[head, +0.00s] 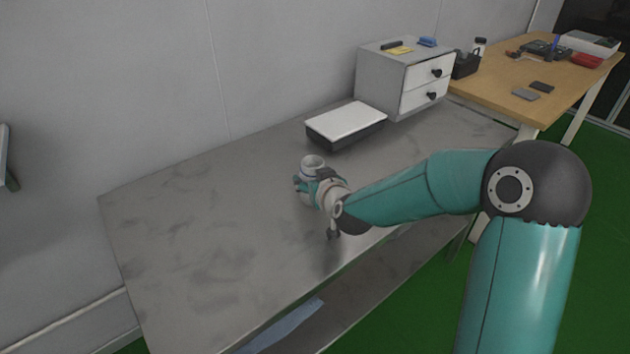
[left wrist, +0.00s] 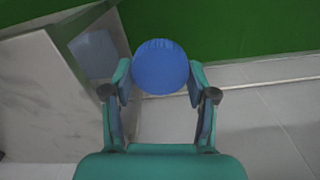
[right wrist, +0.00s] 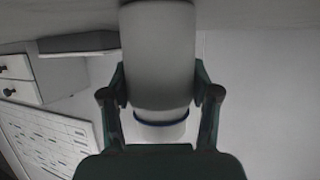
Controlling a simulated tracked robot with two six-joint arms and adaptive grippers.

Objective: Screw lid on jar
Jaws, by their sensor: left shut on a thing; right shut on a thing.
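A pale jar (head: 307,197) stands upright on or just above the grey table. My right gripper (head: 309,187) is shut around its side. The right wrist view shows the jar's smooth body (right wrist: 158,60) between both fingers, with a thin blue ring near its pale neck. That view is upside down. In the left wrist view, a round blue lid (left wrist: 160,68) sits between the fingertips of my left gripper (left wrist: 160,80), which is shut on it. The lid is over the floor beside a table edge. My left arm does not show in the head view.
The grey table (head: 200,260) is mostly clear on the left. A flat white-topped box (head: 346,121) lies behind the jar. A grey drawer cabinet (head: 385,78) stands at the back. A wooden table (head: 500,75) with tools is at the far right.

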